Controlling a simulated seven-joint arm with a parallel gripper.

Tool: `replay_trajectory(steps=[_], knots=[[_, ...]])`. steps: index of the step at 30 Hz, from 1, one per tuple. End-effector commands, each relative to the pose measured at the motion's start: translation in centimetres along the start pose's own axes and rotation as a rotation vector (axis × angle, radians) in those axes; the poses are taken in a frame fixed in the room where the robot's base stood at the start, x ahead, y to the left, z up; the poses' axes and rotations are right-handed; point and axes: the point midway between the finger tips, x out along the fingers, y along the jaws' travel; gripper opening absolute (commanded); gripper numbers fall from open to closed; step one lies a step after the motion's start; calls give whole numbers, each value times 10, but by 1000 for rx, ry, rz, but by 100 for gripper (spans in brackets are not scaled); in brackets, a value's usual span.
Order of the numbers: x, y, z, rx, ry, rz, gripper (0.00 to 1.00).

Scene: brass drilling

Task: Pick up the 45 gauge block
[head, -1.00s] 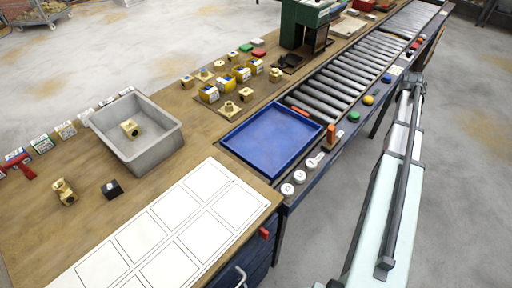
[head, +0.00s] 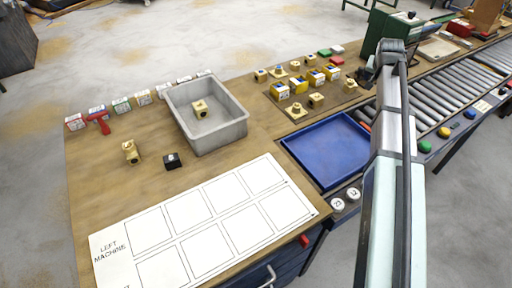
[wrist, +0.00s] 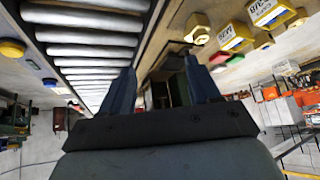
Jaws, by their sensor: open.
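My gripper (wrist: 162,82) shows in the wrist view with its two blue fingers apart and nothing between them. In the head view my arm rises on the right and the gripper itself cannot be made out. Small blocks with white labels and coloured bands (head: 142,97) stand in a row along the far left edge of the bench. They are likely the gauge blocks, but their numbers are too small to read, so I cannot tell which is the 45. My gripper is away from this row, near the rollers and the yellow boxes.
A grey bin (head: 218,136) holds a brass part (head: 201,109). A red tool (head: 99,120), a brass fitting (head: 131,152) and a black block (head: 172,161) lie left of it. A white marked sheet (head: 156,264), blue tray (head: 318,137) and roller conveyor (head: 446,88) lie nearer or rightward.

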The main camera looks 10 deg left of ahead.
Motion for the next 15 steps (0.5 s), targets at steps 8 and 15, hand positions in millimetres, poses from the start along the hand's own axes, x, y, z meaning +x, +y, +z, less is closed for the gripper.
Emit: replay_trajectory(steps=[8, 15], knots=[[-44, -132, 56, 154, -131, -90, 62], [-92, -228, 117, 277, -262, -123, 62]])
